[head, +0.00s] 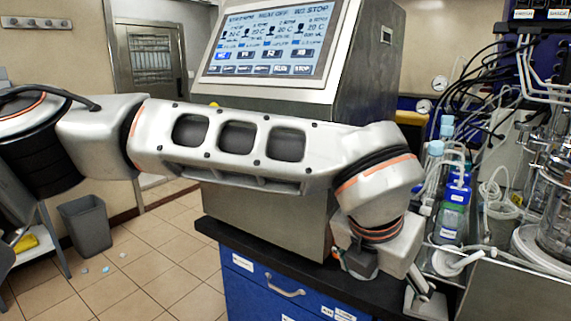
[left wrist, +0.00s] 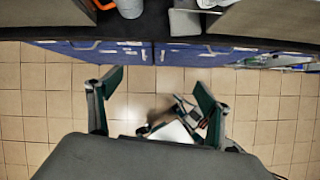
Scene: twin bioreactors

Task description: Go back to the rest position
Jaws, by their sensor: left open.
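My left arm (head: 235,147) stretches across the head view from the left and bends down at the right. My left gripper (head: 420,288) hangs low at the right, by the front of the counter and left of the glass bioreactor gear. It shows only in part there. In the left wrist view its two dark green fingers (left wrist: 157,88) are wide apart with nothing between them but tiled floor and a blurred pale and dark thing below. My right gripper is in neither view.
A control console (head: 268,45) with a lit screen stands behind my arm on a dark counter (head: 270,263) over blue drawers (head: 262,290). Bottles (head: 453,208), tubing and a glass vessel (head: 553,205) crowd the right. A grey bin (head: 85,226) stands on open floor at left.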

